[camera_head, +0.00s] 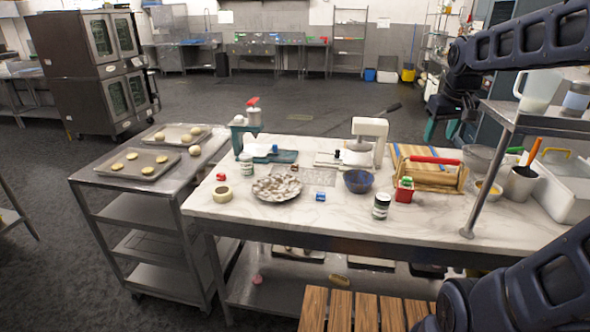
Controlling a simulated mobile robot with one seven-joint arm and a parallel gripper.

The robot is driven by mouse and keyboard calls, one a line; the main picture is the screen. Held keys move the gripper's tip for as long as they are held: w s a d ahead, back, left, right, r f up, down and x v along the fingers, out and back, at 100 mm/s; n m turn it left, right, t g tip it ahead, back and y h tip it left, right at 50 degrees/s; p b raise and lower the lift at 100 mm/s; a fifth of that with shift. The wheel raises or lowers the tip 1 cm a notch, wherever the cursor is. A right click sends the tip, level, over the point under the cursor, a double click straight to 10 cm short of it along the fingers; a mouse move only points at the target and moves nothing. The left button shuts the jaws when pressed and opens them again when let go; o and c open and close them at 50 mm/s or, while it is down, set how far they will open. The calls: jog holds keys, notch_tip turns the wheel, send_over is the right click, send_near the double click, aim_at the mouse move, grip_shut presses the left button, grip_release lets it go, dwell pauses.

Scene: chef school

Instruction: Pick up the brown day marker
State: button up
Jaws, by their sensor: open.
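I cannot make out a brown day marker for certain. Small coloured pieces lie on the marble-topped table (285,222): a red piece (221,177) at its left, a blue piece (320,196) near the front middle, and a green piece (407,181) by a red holder (404,194). They are too small to identify. My gripper (440,131) is at the upper right, pointing down with its teal fingertips apart. It looks open and empty, and appears above the back right of the table, clear of the small pieces.
A tape roll (222,194), a metal tray of pieces (277,187), a dark blue bowl (358,181) and a jar (381,206) stand on the table. A wooden rack with a red rolling pin (435,160) and a raised metal shelf (540,122) crowd the right.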

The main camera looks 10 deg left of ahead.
jog(key=w+a+r+n+g, duration=0.1)
jog(key=w+a+n, duration=0.1)
jog(key=w+a, duration=0.3)
jog(key=w+a+n, duration=0.1)
jog(key=w+a, duration=0.1)
jog(key=w, duration=0.5)
jog(key=n+g, duration=0.3)
jog(key=n, duration=0.9)
send_over(294, 165)
jog(key=w, duration=0.1)
notch_tip(294, 165, down, 30)
jog(key=shift+f, duration=0.1)
jog(key=shift+s+a+f, duration=0.1)
jog(key=shift+s+f, duration=0.05)
jog(key=shift+f, duration=1.2)
jog(key=shift+s+a+f, duration=0.1)
jog(key=shift+s+f, duration=0.05)
jog(key=shift+f, duration=1.2)
jog(key=shift+d, duration=0.1)
jog(key=c, duration=1.1)
